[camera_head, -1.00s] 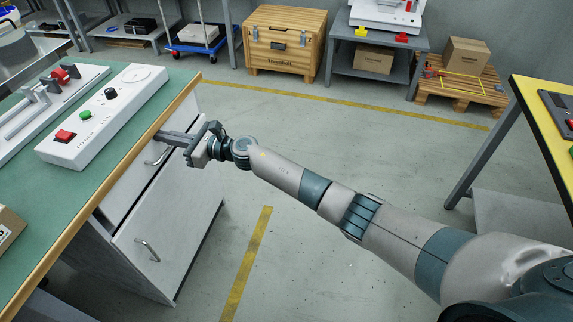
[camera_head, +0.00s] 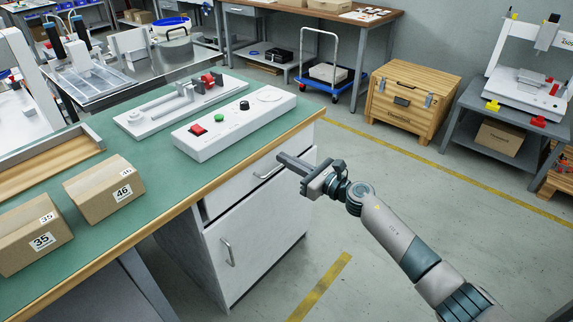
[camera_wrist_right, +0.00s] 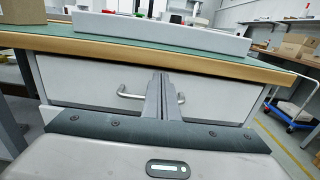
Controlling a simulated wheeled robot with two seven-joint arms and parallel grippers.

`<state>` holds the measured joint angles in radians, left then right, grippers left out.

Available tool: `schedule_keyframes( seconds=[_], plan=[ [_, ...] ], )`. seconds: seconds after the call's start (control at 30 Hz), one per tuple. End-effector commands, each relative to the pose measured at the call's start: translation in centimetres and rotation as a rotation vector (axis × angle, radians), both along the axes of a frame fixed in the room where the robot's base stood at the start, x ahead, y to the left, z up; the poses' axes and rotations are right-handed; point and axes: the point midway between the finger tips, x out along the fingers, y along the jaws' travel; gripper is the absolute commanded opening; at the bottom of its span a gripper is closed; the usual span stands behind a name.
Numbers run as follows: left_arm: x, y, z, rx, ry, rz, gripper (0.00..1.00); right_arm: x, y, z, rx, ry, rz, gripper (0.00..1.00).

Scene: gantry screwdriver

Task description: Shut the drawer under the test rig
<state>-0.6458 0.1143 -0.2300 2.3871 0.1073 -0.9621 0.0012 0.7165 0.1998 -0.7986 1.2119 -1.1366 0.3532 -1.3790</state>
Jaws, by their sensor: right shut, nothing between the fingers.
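The test rig is a white control box (camera_head: 235,122) with red, green and black controls on the green bench top; its front edge shows in the wrist view (camera_wrist_right: 160,32). The white drawer (camera_head: 240,192) is under the bench edge, with a bar handle (camera_head: 267,172). A dark gap shows along its lower edge; it looks nearly flush, but I cannot tell if it is fully in. My right gripper (camera_head: 281,157) is shut and empty, pointing at the drawer front. In the wrist view its fingers (camera_wrist_right: 161,78) cover the middle of the handle; contact is unclear. My left gripper is out of view.
A cabinet door (camera_head: 250,245) with its own handle is below the drawer. The bench's wooden edge (camera_head: 165,228) overhangs just above my gripper. Boxes (camera_head: 104,188) stand on the bench at left. The floor with yellow lines is clear right of the cabinet.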

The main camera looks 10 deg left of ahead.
Motion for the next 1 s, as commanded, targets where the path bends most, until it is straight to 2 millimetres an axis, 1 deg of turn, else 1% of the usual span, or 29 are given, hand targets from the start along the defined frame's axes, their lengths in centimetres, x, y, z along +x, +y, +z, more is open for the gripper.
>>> schedule_keyframes(
  seconds=[0.07, 0.1, 0.23, 0.4, 0.5, 0.7, 1.0],
  plan=[
    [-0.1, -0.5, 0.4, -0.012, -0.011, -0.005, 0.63, -0.5, -1.2, -0.1, -0.003, 0.001, -0.001, 0.0],
    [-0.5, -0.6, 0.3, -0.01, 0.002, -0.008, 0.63, -0.9, -1.7, 0.0, -0.002, 0.0, 0.0, 0.0],
    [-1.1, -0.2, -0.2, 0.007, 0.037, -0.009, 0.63, -2.2, -3.6, -0.2, -0.002, 0.002, 0.0, 0.0],
    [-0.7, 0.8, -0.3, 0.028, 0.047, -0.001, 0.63, -3.9, -6.1, -0.2, -0.003, 0.002, 0.0, 0.0],
    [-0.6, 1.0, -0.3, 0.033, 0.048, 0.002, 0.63, -4.7, -7.2, -0.3, -0.003, 0.003, 0.001, 0.0],
    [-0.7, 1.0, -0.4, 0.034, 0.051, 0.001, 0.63, -5.6, -8.4, -0.3, -0.003, 0.003, 0.002, 0.0],
    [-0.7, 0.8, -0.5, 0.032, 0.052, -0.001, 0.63, -5.7, -8.6, -0.3, -0.002, 0.003, 0.002, 0.0]
  ],
)
